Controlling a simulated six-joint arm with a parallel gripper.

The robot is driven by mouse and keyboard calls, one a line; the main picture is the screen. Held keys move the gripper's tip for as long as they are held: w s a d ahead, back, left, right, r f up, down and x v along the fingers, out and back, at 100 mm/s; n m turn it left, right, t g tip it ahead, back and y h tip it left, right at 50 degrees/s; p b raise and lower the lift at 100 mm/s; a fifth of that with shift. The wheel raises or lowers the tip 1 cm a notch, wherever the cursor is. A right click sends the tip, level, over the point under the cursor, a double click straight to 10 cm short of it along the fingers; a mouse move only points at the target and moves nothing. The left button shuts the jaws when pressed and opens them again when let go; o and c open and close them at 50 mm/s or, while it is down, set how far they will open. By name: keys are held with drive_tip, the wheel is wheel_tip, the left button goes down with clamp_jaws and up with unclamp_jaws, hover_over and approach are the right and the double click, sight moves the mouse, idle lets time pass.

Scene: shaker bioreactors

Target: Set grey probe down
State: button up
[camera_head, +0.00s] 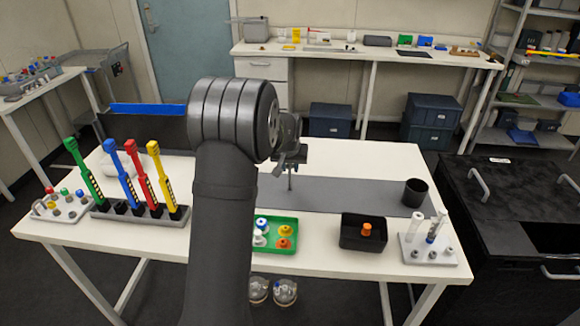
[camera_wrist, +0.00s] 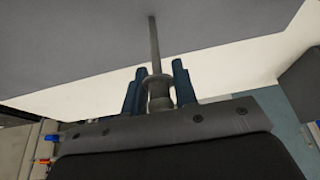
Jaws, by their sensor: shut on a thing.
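The grey probe (camera_wrist: 154,47) is between the two blue-grey fingers of my gripper (camera_wrist: 160,92) in the wrist view. Its collar sits at the fingers and its thin rod extends away from them. In the head view my gripper (camera_head: 290,160) is over the grey mat (camera_head: 340,197), shut on the probe. The probe's thin rod (camera_head: 290,182) points down there, close to the mat. I cannot tell whether its tip touches the mat. My arm hides part of the table behind it.
A black cup (camera_head: 415,192) stands on the mat's right end. In front are a green tray (camera_head: 270,246) with coloured caps, a black bin (camera_head: 365,243) with an orange-topped item, and a white rack (camera_head: 428,256). A rack of coloured tools (camera_head: 140,212) stands left. The mat's middle is clear.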

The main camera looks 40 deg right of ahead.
drive_tip(key=o, duration=1)
drive_tip(key=shift+f, duration=0.1)
drive_tip(key=v, duration=1.2)
drive_tip(key=x, duration=1.1)
drive_tip(key=shift+w+d+f, duration=0.2)
drive_tip(key=shift+f, duration=0.1)
drive_tip(key=shift+r, duration=1.4)
